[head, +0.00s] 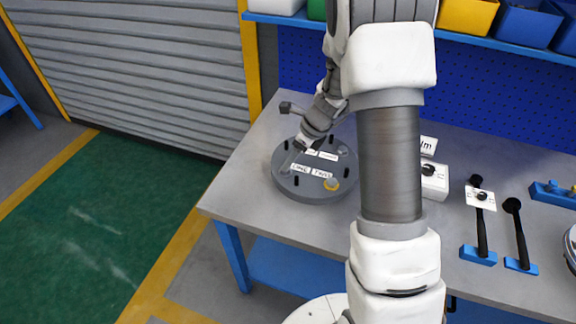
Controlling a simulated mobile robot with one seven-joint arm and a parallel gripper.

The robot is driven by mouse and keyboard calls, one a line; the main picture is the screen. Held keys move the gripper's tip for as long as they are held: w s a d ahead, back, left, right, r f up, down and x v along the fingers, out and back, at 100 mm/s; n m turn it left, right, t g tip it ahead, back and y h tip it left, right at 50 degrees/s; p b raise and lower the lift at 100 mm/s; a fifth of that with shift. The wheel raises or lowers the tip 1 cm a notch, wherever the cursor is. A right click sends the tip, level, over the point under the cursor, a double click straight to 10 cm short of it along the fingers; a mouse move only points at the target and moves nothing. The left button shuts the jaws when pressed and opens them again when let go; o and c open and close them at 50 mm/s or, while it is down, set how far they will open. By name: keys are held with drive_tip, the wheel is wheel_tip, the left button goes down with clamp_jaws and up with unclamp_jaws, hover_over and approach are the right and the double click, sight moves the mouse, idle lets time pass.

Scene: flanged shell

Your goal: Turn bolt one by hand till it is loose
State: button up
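The flanged shell (312,193) is a round dark grey disc lying on the bench, with several short black studs standing around its rim. White labels lie on its top; the near left one (300,168) reads ONE and the one beside it (322,173) appears to read TWO. My gripper (302,145) is over the far left part of the shell, above the ONE label. Its fingers are too small to tell open from shut, or any contact.
The grey bench (252,183) is clear left of the shell. Right of my arm stand black-handled tools (481,230) in blue holders and a small labelled box (434,180). A blue shelf with bins (467,14) runs above the back. My arm hides the bench's middle.

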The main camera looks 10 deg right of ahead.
drive_tip(key=x, duration=0.5)
clamp_jaws()
idle(0.3)
